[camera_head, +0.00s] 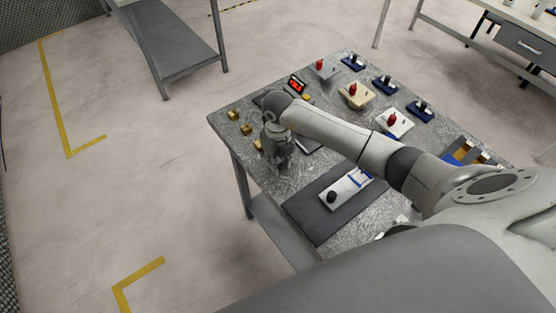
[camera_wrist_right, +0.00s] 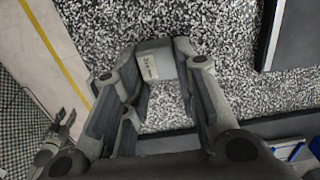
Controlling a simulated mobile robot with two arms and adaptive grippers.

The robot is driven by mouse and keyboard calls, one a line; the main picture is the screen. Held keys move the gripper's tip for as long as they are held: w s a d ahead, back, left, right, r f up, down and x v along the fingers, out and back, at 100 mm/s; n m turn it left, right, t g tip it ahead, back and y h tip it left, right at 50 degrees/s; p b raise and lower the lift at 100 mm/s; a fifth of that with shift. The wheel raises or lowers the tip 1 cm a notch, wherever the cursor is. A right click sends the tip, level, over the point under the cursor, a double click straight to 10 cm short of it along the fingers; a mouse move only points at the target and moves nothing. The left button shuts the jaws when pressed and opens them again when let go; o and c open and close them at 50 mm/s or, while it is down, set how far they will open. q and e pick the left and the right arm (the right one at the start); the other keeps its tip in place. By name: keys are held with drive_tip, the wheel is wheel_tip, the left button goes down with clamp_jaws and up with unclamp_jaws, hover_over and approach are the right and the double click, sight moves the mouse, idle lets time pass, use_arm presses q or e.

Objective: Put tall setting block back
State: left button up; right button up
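My right gripper (camera_head: 280,166) points down over the near left part of the speckled metal table. In the right wrist view its two fingers (camera_wrist_right: 157,62) close on opposite sides of a light grey block (camera_wrist_right: 156,60) with small dark lettering. The pads appear to touch the block. The gripper hides this block in the head view. I cannot tell whether the block touches the table. What looks like my left gripper (camera_wrist_right: 64,124) shows small at the left of the right wrist view, its fingertips apart and empty. It is out of the head view.
Brass-coloured blocks (camera_head: 246,129) lie left of the gripper. A dark mat (camera_head: 309,215) with a white fixture (camera_head: 346,188) lies nearer me. A red display (camera_head: 296,85), fixtures with red knobs (camera_head: 394,121) and blue-based items (camera_head: 420,111) stand farther back and right.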

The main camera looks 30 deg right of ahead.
drive_tip(key=o, duration=0.4)
drive_tip(key=shift+c, duration=0.2)
drive_tip(key=shift+r, duration=0.45)
wheel_tip(320, 180, up, 12)
drive_tip(key=b, duration=0.3)
drive_tip(key=shift+f, duration=0.25)
drive_tip(key=shift+f, duration=0.1)
